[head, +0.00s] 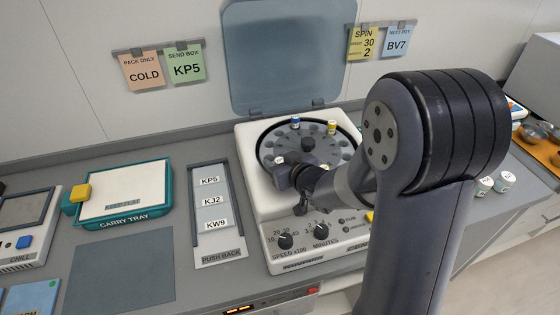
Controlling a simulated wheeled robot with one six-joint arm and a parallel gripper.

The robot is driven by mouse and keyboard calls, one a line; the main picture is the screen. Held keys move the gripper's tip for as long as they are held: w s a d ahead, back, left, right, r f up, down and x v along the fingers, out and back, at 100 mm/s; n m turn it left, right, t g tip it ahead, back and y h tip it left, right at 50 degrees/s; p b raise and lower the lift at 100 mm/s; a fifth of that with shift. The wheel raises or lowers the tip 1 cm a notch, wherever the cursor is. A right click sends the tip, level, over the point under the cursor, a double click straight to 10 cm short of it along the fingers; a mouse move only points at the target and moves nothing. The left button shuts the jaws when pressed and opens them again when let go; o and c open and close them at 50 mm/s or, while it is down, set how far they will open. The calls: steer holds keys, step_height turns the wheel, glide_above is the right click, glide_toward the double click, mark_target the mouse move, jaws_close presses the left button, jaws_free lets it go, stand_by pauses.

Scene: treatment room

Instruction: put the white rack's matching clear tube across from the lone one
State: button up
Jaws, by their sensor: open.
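The centrifuge (256,204) stands open, with its round grey rotor (312,143) showing. A blue-capped tube (295,122) and a yellow-capped tube (332,126) sit at the rotor's far side. A small white top (280,160) shows at its left side, close to my gripper; I cannot tell what it is. My gripper (289,190) is open over the front left of the centrifuge; nothing can be made out between its fingers. My arm hides the rotor's right front. I cannot make out a white rack or a clear tube.
The raised lid (276,58) stands behind the rotor. Left are a card holder (217,255), a teal carry tray (125,219) and a chill unit (22,235). Two white-capped pots (494,182) stand right of my arm. A dark mat (120,275) lies clear at front left.

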steer(key=shift+r, duration=0.15)
steer(key=shift+s+r, duration=0.1)
steer(key=p+v, duration=0.1)
steer(key=v, duration=0.9)
steer(key=shift+s+d, duration=0.1)
steer(key=shift+d, duration=0.15)
steer(key=shift+s+d+r, duration=0.25)
steer(key=shift+s, duration=0.3)
steer(key=x, duration=1.1)
steer(key=shift+a+b, duration=0.1)
steer(key=shift+b, duration=0.25)
steer(key=shift+w+a+f, duration=0.25)
steer(key=shift+w+f, duration=0.15)
steer(key=shift+r, duration=0.2)
